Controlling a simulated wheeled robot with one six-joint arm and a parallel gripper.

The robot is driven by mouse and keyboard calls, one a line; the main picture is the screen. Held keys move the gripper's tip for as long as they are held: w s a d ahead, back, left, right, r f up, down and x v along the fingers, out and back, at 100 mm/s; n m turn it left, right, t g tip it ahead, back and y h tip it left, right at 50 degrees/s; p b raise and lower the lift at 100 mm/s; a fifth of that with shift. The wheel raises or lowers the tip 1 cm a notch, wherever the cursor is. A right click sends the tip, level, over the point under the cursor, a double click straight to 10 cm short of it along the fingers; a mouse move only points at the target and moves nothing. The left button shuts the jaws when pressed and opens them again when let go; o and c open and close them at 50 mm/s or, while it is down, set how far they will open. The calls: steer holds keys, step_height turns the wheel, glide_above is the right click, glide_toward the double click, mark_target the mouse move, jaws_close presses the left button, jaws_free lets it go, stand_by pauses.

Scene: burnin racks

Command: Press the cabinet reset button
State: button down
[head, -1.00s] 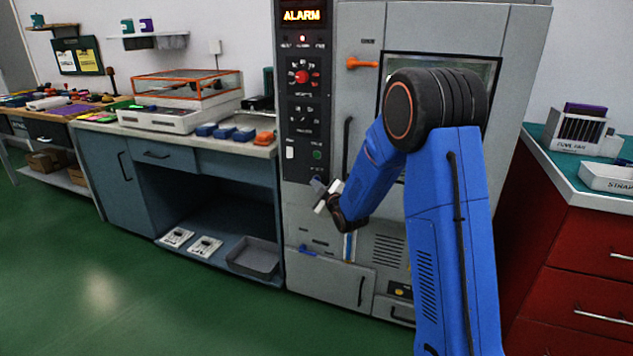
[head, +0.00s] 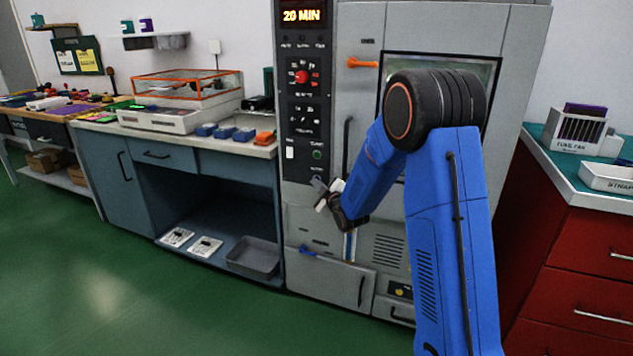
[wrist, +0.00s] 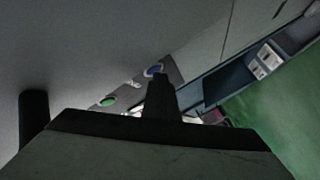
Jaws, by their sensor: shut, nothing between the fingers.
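The grey cabinet (head: 360,25) stands in the middle of the head view, its display (head: 302,15) reading "20 MIN". My gripper (head: 319,187) is shut and empty, low on the cabinet's control strip, just below a green button (head: 317,155). The green button (wrist: 107,101) is left of the tip.
A red knob (head: 302,76) is higher on the strip. The vertical door handle (head: 347,145) stands close to my gripper. A blue workbench (head: 105,160) is at left, a red drawer cabinet (head: 570,250) at right. The green floor (head: 110,290) is clear at front left.

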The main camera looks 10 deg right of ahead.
steer(key=shift+s, duration=0.1)
steer(key=shift+s+a, duration=0.45)
steer(key=shift+s, duration=0.1)
steer(key=shift+s+a, duration=0.1)
stand_by(0.3)
steer(key=shift+s+a, duration=0.7)
steer(key=shift+s, duration=0.3)
steer(key=shift+s+a, duration=0.65)
steer(key=shift+s, duration=0.3)
